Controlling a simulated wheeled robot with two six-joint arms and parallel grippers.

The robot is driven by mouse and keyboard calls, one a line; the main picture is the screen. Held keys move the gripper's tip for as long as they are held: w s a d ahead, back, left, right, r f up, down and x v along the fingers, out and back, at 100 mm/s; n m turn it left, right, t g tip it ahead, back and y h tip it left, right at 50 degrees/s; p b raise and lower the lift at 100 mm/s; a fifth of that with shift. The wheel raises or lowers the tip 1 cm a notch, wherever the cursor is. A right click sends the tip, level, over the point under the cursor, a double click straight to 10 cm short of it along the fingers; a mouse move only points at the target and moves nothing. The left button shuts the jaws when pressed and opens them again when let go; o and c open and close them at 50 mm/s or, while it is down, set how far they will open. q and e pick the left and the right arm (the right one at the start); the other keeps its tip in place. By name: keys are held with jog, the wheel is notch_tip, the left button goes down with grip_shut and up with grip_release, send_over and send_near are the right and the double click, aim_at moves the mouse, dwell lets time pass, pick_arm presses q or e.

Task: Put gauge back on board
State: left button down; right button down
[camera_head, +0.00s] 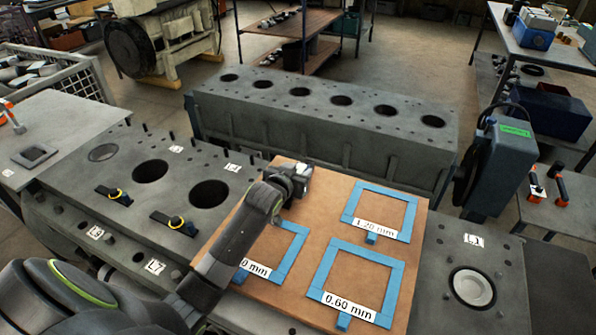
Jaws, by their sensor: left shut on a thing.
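The brown board (328,192) lies on the engine block and bears blue square outlines. One outline (409,220) is labelled 1.20 mm and another (395,290) 0.60 mm; both are empty. A third outline (298,243) has its label partly hidden by my left arm. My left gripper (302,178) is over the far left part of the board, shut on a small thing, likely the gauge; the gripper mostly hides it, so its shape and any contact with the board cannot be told. My right gripper is out of view.
Two black pieces with yellow rings (117,195) (176,222) lie on the block left of the board. A long grey block (330,110) stands behind the board. A side table (70,125) at left bears a dark square plate (35,155). A blue-grey cabinet (500,165) stands at right.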

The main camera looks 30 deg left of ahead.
pick_arm(q)
jog(key=c, duration=0.9)
grip_release()
jog(key=shift+s+r, duration=0.2)
jog(key=shift+s, duration=0.25)
jog(key=b+v, duration=0.1)
jog(key=v, duration=1)
jog(key=shift+b, duration=0.3)
jog(key=shift+r, duration=0.1)
